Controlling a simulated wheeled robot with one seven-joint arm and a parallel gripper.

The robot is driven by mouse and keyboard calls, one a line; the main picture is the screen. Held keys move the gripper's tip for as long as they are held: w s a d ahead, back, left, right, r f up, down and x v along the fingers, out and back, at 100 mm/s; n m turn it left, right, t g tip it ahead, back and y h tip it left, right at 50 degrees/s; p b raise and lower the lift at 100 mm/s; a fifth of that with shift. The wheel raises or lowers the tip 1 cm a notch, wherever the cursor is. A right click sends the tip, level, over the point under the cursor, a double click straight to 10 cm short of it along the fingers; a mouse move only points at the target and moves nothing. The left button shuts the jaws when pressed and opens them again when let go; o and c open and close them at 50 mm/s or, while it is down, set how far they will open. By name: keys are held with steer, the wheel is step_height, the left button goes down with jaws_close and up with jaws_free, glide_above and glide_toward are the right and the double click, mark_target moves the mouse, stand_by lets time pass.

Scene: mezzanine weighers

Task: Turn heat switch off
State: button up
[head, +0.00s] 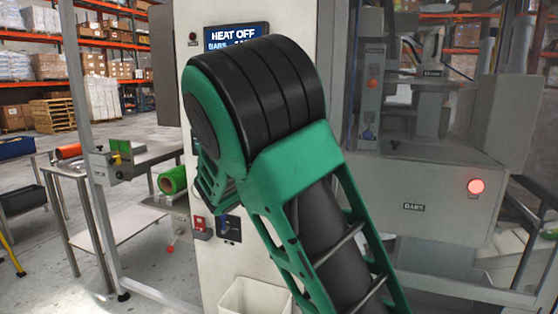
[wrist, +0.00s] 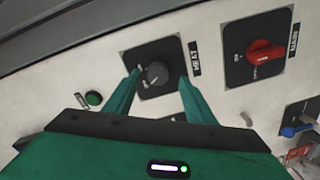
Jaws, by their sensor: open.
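The heat switch (wrist: 155,74) is a dark round knob on a black square plate, labelled HEAT, in the wrist view. My gripper (wrist: 157,78) is open, with one green finger on each side of the knob. I cannot tell whether the fingers touch it. The knob's exact pointer direction is too small to read. In the head view, a display (head: 236,36) on the white cabinet reads HEAT OFF. My arm hides the heat switch in that view.
On the panel, a red rotary switch (wrist: 265,53) is right of the heat switch, a green button (wrist: 94,98) is to its left, and a blue-handled switch (wrist: 292,131) is lower right. In the head view, a glazed machine with a lit red lamp (head: 475,186) stands right.

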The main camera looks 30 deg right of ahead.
steer(key=v, duration=0.7)
steer(key=shift+s+a, duration=0.25)
steer(key=shift+a, duration=0.1)
steer(key=shift+f, duration=0.1)
steer(key=s+d+f+m+g+y, duration=0.35)
steer(key=s+d+f, duration=0.25)
steer(key=s+f, duration=0.2)
steer(key=s+d+f+m+g+y, duration=0.2)
steer(key=s+d+f+m+g, duration=0.15)
steer(key=s+d+f, duration=0.35)
steer(key=s+a+f+m+g+y, duration=0.1)
steer(key=s+a+y, duration=0.3)
steer(key=s, duration=0.8)
steer(key=s+a+f+m+g+y, duration=0.1)
steer(key=s+a+f+g+y, duration=0.1)
steer(key=s+a, duration=0.6)
steer(key=s+g+y, duration=0.1)
steer(key=s+y, duration=0.1)
steer(key=s, duration=0.2)
steer(key=shift+s+a+f, duration=0.2)
steer(key=shift+a+f, duration=0.1)
steer(key=shift+a, duration=0.1)
